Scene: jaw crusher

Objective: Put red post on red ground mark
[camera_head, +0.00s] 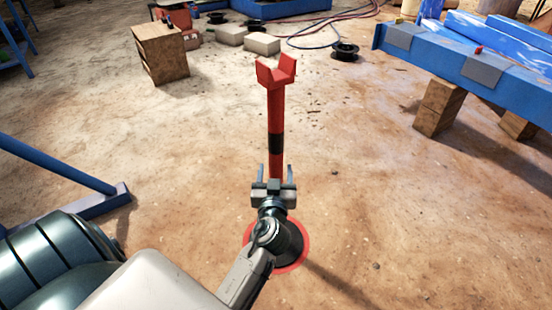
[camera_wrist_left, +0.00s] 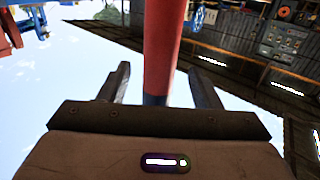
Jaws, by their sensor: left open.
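The red post (camera_head: 276,105) stands upright in the head view, with a forked red top and a black band around its shaft. Its dark round base is partly hidden by my left arm and lies within the red ground mark (camera_head: 299,260), a red ring on the dirt floor. I cannot tell how well centred the base is. My left gripper (camera_head: 276,172) is open at the shaft below the black band. In the left wrist view the post (camera_wrist_left: 162,45) rises between the two spread fingers (camera_wrist_left: 158,82), with gaps on both sides. My right gripper is in neither view.
A wooden crate (camera_head: 161,53) and pale blocks (camera_head: 262,44) stand at the back left. A blue beam (camera_head: 465,68) on wooden blocks (camera_head: 438,105) lies at the right. A blue metal leg (camera_head: 60,165) is at the left. The floor around the post is clear.

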